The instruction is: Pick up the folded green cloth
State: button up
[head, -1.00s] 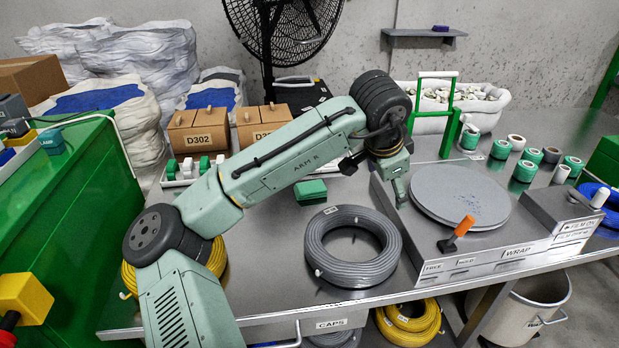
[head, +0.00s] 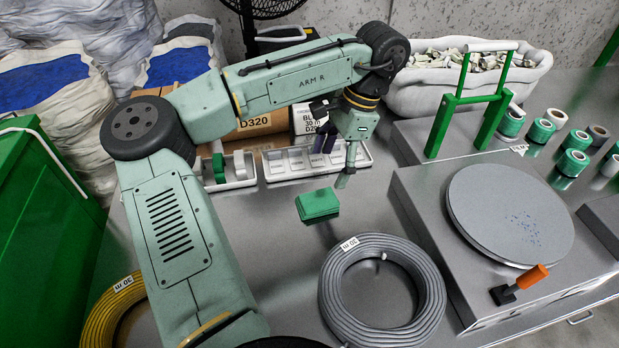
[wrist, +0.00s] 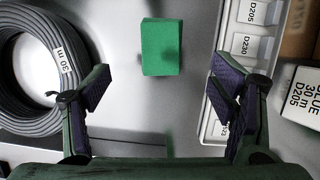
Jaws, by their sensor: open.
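The folded green cloth (head: 318,205) is a small flat green block lying on the steel table, in front of the white tray. In the wrist view the cloth (wrist: 162,47) lies ahead of my fingertips, between their lines and a little left of centre. My gripper (wrist: 160,88) is open and empty, with a dark purple pad on each finger. In the head view my gripper (head: 334,160) hangs above the table just behind and right of the cloth, apart from it. Its fingers are partly hidden there by the wrist.
A grey cable coil (head: 345,305) lies right of and in front of the cloth. A white compartment tray (head: 270,165) stands behind it, with cardboard boxes beyond. A turntable unit (head: 510,215) and a green handled frame (head: 438,125) stand to the right. Bare table surrounds the cloth.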

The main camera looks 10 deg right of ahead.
send_over(319, 200)
jog(key=d, duration=0.1)
jog(key=f, duration=0.5)
jog(key=shift+w+p, duration=0.25)
jog(key=shift+p, duration=0.1)
jog(key=shift+d+p+x, duration=0.15)
jog(key=shift+p+x, duration=0.2)
jog(key=shift+x, duration=1)
jog(key=shift+d+p+x, duration=0.2)
jog(key=shift+p+x, duration=0.1)
jog(key=shift+x, duration=1.05)
jog(key=shift+f, duration=0.35)
jog(key=shift+c, duration=0.3)
jog(key=shift+s+f, duration=0.1)
jog(key=shift+s, duration=0.05)
jog(key=c, duration=1.1)
